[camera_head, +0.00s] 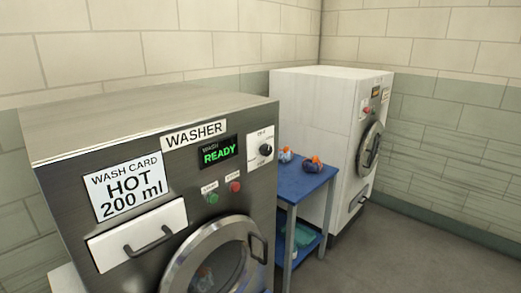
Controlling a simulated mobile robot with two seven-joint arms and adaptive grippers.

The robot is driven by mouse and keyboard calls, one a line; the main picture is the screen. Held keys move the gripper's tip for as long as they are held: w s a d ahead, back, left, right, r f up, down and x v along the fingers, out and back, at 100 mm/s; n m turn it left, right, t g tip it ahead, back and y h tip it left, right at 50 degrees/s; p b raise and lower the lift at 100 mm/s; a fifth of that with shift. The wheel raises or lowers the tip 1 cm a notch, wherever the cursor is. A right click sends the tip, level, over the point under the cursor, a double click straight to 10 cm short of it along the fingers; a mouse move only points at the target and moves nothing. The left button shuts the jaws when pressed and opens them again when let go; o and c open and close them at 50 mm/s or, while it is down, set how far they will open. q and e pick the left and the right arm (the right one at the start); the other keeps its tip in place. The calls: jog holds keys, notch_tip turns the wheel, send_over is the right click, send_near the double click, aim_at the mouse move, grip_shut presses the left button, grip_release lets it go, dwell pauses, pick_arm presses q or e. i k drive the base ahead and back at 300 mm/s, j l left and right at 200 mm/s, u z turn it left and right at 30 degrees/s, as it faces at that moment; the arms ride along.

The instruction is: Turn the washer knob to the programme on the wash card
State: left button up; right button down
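The steel washer (120,125) fills the left and middle of the head view, under a label (195,135) reading WASHER. Its wash card (128,186) reads HOT, 200 ml. The washer knob (266,150) is a small black dial on a white plate at the upper right of the front; its setting is too small to read. The display (218,152) shows READY in green. A green button (212,198) and a red button (235,186) sit below it. Neither of my grippers is in view.
The round washer door (212,258) and the drawer (138,236) with its handle look shut. A blue cart (308,182) with small blue and orange items stands right of the washer. A white machine (315,110) stands behind it. Floor at right is clear.

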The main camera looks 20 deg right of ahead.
aim_at(265, 150)
jog(key=i+l+u, duration=0.15)
jog(key=l+u, duration=0.15)
jog(key=l, duration=1)
jog(key=l+u, duration=0.35)
jog(key=l, duration=0.95)
jog(key=l+u, duration=0.3)
jog(key=l, duration=1)
jog(key=k, duration=0.05)
